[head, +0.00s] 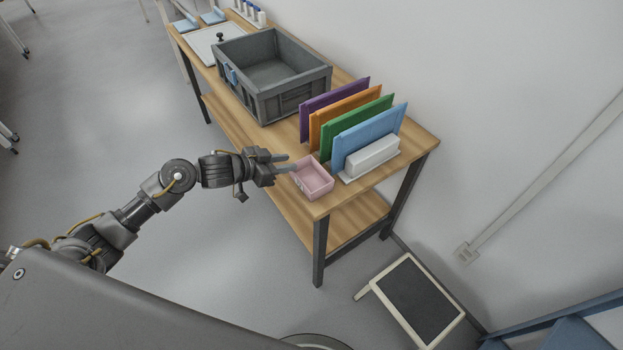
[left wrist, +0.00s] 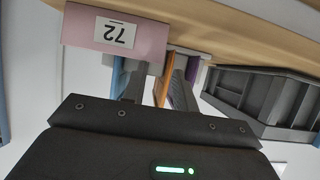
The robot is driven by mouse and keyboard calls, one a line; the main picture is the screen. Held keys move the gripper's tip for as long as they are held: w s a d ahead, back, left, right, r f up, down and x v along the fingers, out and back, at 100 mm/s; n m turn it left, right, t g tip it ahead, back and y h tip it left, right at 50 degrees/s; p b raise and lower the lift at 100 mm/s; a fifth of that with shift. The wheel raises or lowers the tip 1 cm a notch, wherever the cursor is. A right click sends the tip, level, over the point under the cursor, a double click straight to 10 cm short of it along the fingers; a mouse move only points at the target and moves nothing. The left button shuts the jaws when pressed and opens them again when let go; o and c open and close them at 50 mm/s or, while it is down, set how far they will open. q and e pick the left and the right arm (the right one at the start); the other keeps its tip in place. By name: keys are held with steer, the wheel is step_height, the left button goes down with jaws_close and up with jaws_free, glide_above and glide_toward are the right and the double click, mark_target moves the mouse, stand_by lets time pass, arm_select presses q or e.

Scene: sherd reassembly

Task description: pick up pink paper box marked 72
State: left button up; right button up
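The pink paper box (head: 314,179) is open-topped and stands near the front end of the wooden table. In the left wrist view, the pink box (left wrist: 88,32) appears upside down, with a white label reading 72 on its face. My left gripper (head: 290,163) is just beside the box on its left side, fingers pointing at it. In the left wrist view the two fingers of the left gripper (left wrist: 155,90) are apart with nothing between them. I cannot tell whether a fingertip touches the box. My right gripper is not in view.
Purple, orange, green and blue folders (head: 366,138) stand upright behind the box, with a white block (head: 372,157) beside it. A grey crate (head: 290,92) sits farther along the table (head: 415,150). A step stool (head: 415,300) stands on the floor at the right.

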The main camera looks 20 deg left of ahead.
mark_target(311, 178)
arm_select(q)
steer(key=x, duration=0.3)
steer(key=shift+d, duration=0.15)
steer(key=shift+c, duration=0.2)
jaws_close()
steer(key=shift+r, duration=0.15)
